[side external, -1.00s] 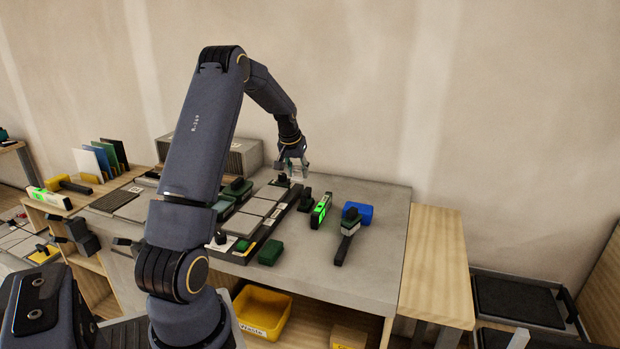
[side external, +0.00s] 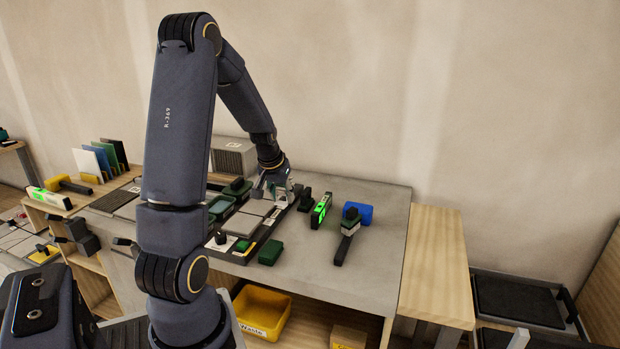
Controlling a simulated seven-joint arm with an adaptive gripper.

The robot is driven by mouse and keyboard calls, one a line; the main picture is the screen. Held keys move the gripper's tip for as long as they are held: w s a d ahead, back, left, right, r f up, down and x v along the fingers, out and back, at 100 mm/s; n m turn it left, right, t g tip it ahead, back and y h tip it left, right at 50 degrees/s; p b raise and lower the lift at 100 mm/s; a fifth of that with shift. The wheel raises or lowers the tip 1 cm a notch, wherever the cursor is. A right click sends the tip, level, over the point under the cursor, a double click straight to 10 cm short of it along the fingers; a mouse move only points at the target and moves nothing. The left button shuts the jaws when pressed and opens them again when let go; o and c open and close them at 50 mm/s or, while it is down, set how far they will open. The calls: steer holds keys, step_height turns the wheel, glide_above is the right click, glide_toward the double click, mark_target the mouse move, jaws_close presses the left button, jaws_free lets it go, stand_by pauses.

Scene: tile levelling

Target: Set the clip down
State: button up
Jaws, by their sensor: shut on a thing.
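My gripper (side external: 268,193) is low over the far part of the grey tiles (side external: 243,223) on the grey bench. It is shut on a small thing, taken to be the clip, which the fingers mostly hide. I cannot tell whether this thing touches the tiles.
Right of the rail stand a small black thing (side external: 305,201), a green-lit level (side external: 321,210), a black-handled tool (side external: 347,238) and a blue block (side external: 363,213). A green box (side external: 270,252) lies nearer. The bench's right end (side external: 385,240) is clear.

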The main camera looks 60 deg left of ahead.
glide_above(299, 218)
steer(key=s, duration=0.1)
steer(key=f, duration=0.5)
steer(key=d+f, duration=0.1)
steer(key=f, duration=0.1)
steer(key=shift+f, duration=0.2)
steer(key=shift+a+f, duration=0.15)
steer(key=shift+f, duration=1.45)
steer(key=shift+f, duration=0.15)
steer(key=o, duration=0.8)
steer(key=shift+c, duration=0.2)
